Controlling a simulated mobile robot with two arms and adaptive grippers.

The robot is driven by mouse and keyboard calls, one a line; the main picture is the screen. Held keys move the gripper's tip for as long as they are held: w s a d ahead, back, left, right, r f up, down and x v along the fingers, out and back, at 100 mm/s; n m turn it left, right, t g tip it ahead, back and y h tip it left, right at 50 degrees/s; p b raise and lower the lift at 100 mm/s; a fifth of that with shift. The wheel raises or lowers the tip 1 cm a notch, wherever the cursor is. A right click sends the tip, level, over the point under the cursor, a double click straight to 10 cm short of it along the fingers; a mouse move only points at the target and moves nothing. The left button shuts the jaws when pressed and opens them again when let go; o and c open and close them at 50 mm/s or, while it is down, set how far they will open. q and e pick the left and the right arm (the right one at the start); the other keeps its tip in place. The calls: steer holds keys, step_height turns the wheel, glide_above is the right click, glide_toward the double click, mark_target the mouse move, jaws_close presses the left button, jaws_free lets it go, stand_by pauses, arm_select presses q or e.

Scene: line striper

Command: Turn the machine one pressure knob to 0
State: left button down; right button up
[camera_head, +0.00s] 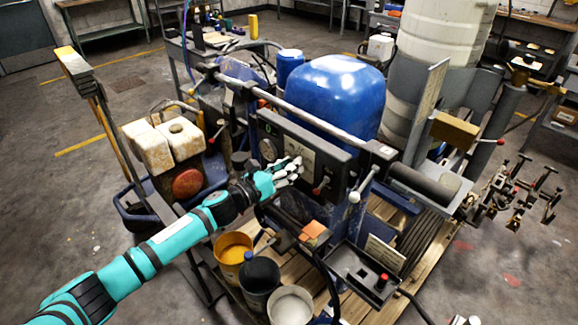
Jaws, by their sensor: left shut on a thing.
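The line striper machine has a dark front panel (325,160) below a big blue tank (335,95). A round dial (268,150) sits at the panel's left, and a light label sits near its middle. My left arm, teal and black, reaches in from the lower left. My left gripper (290,171) is at the panel front, right of and below the dial, shut on what appears to be the pressure knob. The fingers hide the knob, so its setting cannot be read. A red-tipped lever (321,187) stands just right of the fingers. My right gripper is out of view.
Paint buckets, one yellow-orange (233,247), one dark (260,274) and one whitish (291,305), stand below my left forearm. A grey handle bar (290,103) crosses above the panel. A black tray (362,272) sits at the front right. Open floor lies at left.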

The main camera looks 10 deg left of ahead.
arm_select(q)
steer(key=shift+f+n+p, duration=0.1)
steer(key=shift+n+p, duration=2.35)
steer(key=shift+n, duration=14.05)
steer(key=c, duration=0.9)
jaws_free()
steer(key=shift+c, duration=0.2)
